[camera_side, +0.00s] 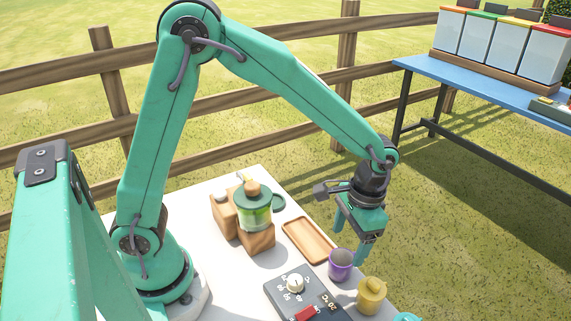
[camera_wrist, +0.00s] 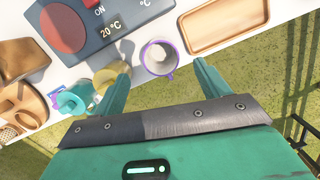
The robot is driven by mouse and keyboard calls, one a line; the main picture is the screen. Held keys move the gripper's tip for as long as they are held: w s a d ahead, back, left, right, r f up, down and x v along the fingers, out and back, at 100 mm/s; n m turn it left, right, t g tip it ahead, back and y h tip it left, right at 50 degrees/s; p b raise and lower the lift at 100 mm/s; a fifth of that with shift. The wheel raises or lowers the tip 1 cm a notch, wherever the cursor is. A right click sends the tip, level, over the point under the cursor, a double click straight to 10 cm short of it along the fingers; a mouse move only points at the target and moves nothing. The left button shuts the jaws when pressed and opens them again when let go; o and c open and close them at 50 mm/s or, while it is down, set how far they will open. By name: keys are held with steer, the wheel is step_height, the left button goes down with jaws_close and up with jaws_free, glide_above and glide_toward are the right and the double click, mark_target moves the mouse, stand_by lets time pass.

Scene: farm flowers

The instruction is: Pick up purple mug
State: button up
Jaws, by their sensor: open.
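The purple mug (camera_side: 340,265) stands upright on the white table, near its right edge. In the wrist view the purple mug (camera_wrist: 159,58) shows from above, with its handle toward my gripper and a pale inside. My gripper (camera_side: 363,250) is open and empty, pointing down just beside the mug, to its right in the side view. In the wrist view the mug lies ahead of and between the fingers of my gripper (camera_wrist: 163,85), apart from both. The right finger is close to the mug.
A yellow mug (camera_side: 371,296) stands close to the purple mug; it partly hides behind the left finger in the wrist view. A wooden tray (camera_side: 308,240) lies behind. A dark control panel (camera_side: 305,300) lies in front. A green-lidded jar (camera_side: 254,210) and a teal mug (camera_wrist: 73,99) are nearby.

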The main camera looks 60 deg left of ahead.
mark_target(343, 249)
steer(key=shift+s+a+f, duration=0.1)
steer(key=shift+s+f, duration=0.1)
steer(key=shift+f, duration=1.75)
steer(key=shift+s+a+f, duration=0.1)
steer(key=shift+s+f, duration=0.1)
steer(key=shift+f, duration=1.75)
steer(key=c, duration=1.1)
steer(key=shift+r, duration=0.2)
steer(key=shift+r, duration=0.9)
step_height(343, 249, up, 2)
steer(key=shift+s+d+r, duration=0.1)
steer(key=shift+r, duration=0.1)
steer(key=s+d+r, duration=0.2)
steer(key=s, duration=0.1)
steer(key=s+d+r, duration=0.2)
steer(key=s, duration=0.1)
steer(key=s+d+r, duration=0.2)
steer(key=s+d, duration=0.1)
steer(key=shift+r, duration=0.25)
